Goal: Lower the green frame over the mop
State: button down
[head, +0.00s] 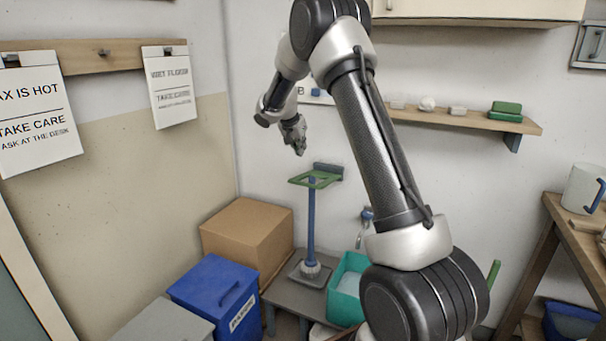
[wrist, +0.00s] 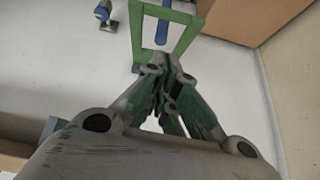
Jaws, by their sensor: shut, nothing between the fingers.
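The green frame (head: 315,179) is a flat open rectangle held out level beside a dark wall block (head: 328,168). The mop (head: 311,222) stands upright with a blue pole and a grey head at its foot; the pole's top shows within the frame's outline. In the wrist view the blue pole (wrist: 163,28) shows through the opening of the green frame (wrist: 137,30); I cannot tell whether its top passes through. My gripper (head: 300,151) is shut and empty, above and slightly left of the frame. Its fingertips (wrist: 165,66) overlap the frame's near edge in the wrist view, apparently without holding it.
The mop stands on a low grey stand (head: 283,293). A cardboard box (head: 246,235) and a lidded blue bin (head: 212,292) are at its left; a teal bucket (head: 345,305) is at its right. A shelf (head: 470,119) is on the wall at right.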

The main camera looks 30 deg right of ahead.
jog(key=shift+n, duration=0.3)
jog(key=x, duration=0.4)
jog(key=s+x, duration=0.1)
jog(key=x, duration=0.3)
jog(key=a+f+x, duration=0.1)
jog(key=x, duration=0.2)
jog(key=shift+f, duration=0.45)
jog(key=shift+s+f, duration=0.15)
jog(key=shift+f, duration=0.5)
